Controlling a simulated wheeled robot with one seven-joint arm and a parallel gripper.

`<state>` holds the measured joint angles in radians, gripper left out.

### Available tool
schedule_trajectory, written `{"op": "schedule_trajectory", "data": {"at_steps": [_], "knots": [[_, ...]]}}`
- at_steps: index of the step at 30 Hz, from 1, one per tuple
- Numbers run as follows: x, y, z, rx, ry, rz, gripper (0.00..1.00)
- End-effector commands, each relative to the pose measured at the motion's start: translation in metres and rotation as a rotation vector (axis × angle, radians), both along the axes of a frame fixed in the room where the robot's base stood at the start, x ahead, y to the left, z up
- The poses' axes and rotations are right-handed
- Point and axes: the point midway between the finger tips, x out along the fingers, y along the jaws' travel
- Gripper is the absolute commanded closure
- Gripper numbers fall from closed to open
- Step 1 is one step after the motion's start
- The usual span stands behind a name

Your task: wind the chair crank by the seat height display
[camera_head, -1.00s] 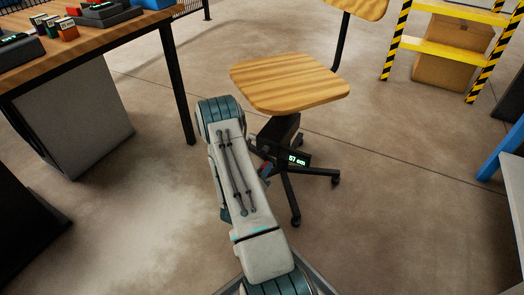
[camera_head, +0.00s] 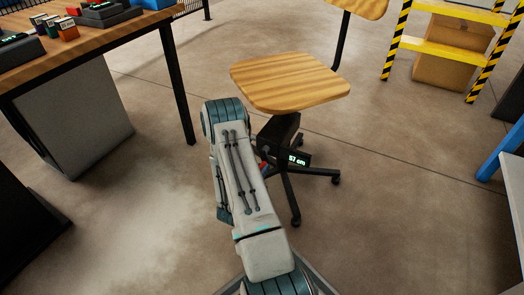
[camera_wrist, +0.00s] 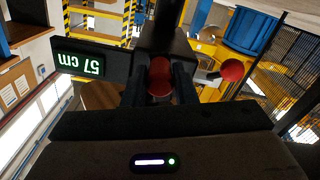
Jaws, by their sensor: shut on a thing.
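The chair has a wooden seat (camera_head: 290,80) on a dark column with a star-shaped base. The seat height display (camera_head: 298,160) below the seat reads 57 cm. It also shows upside down in the wrist view (camera_wrist: 81,65). In the wrist view, my gripper (camera_wrist: 160,78) is shut on a round red knob (camera_wrist: 159,70), with one dark finger on each side. A second red knob (camera_wrist: 232,70) on a short light rod stands to the right, apart from the fingers. In the head view, my arm hides the gripper and most of the crank.
A wooden table (camera_head: 80,57) with small boxes and devices stands at the left, its dark leg near my arm. A yellow shelf (camera_head: 450,55) with striped posts holds a cardboard box at the back right.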

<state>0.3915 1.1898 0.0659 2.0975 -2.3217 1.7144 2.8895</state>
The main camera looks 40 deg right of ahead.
Motion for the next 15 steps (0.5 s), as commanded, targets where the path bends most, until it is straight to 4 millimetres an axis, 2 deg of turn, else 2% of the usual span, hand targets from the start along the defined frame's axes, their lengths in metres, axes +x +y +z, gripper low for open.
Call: {"op": "schedule_trajectory", "data": {"at_steps": [9,15], "knots": [[0.0079,0.0013,-0.0003,0.082,-0.205,-0.006,0.98],[0.0112,0.004,-0.0014,0.112,-0.274,-0.002,0.98]]}}
